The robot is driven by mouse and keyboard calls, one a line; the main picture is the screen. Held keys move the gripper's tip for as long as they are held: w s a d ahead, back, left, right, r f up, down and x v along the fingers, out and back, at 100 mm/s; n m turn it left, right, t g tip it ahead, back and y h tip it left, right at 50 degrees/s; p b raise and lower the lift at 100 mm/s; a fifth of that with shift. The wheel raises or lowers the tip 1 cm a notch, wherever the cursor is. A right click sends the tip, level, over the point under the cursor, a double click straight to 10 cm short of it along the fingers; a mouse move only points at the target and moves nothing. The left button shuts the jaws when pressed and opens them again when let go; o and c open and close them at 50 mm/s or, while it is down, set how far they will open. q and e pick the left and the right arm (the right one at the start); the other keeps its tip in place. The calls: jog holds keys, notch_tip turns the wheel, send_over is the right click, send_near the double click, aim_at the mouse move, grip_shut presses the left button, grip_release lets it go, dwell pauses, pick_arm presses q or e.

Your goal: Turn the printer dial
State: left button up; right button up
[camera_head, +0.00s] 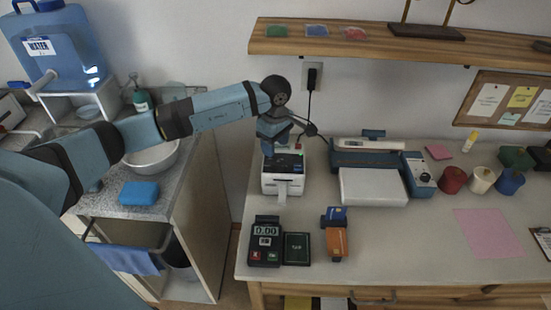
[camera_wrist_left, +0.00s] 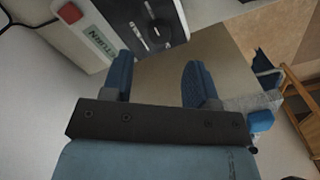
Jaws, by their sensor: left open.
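A small white receipt printer (camera_head: 283,185) with a dark top and a paper strip at its front stands at the left of the table. My left gripper (camera_head: 284,148) is above it, pointing down, at its top rear. In the left wrist view, a white device with a dark panel (camera_wrist_left: 168,12) fills the top edge. The open, empty fingers of my left gripper (camera_wrist_left: 158,72) are just below the panel in that picture. I cannot tell whether they touch it. My right gripper is out of view.
A wide white and blue machine (camera_head: 373,186) stands to the right, with a side panel (camera_head: 420,172). A card terminal (camera_head: 265,243) and an orange and blue item (camera_head: 335,238) lie in front. A black cable hangs from the wall outlet (camera_head: 312,76) close behind my gripper.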

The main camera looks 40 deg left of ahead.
aim_at(275, 161)
pick_arm(q)
notch_tip(275, 161, down, 6)
jog(key=shift+f, duration=0.15)
jog(key=shift+c, duration=0.2)
jog(key=c, duration=0.9)
